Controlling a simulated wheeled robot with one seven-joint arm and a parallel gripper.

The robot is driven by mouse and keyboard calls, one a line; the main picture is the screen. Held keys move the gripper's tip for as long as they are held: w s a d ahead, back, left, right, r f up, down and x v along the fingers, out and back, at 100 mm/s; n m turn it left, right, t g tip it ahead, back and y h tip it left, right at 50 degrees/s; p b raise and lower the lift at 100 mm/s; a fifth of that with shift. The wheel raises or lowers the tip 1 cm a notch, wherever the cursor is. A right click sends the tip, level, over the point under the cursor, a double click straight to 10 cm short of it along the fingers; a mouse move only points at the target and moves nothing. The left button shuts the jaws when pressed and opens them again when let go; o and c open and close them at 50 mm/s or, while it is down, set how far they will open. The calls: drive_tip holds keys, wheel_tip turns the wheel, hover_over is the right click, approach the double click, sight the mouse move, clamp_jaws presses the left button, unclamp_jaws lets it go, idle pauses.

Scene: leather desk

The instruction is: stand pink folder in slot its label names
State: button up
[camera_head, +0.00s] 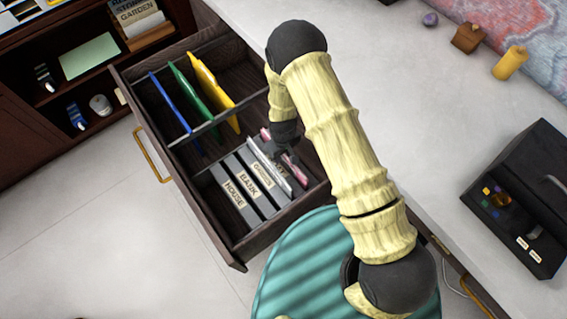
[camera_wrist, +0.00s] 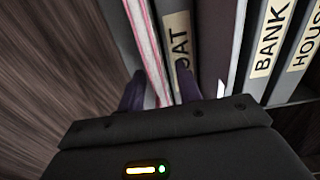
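The pink folder (camera_head: 297,172) is at the right end of the front row in the open drawer (camera_head: 247,247), partly hidden by my gripper. In the wrist view its pink-and-white edge (camera_wrist: 152,50) runs down between the fingers. My gripper (camera_head: 284,140) reaches down into the drawer; in the wrist view its dark fingertips (camera_wrist: 160,90) are apart, one each side of the folder, with a gap at the right one. Beside it is a dark binder (camera_wrist: 178,30) whose label reads partly "AT". The folder's own label cannot be read.
Binders labelled HOUSE (camera_head: 235,195), BANK (camera_head: 251,184) and another (camera_head: 263,172) stand left of a pale upright panel (camera_head: 268,165). Blue (camera_head: 168,100), green (camera_head: 190,92) and yellow (camera_head: 212,88) folders stand behind a divider. A black box (camera_head: 525,200) is on the desk.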

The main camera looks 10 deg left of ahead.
drive_tip(key=shift+f, duration=0.35)
clamp_jaws()
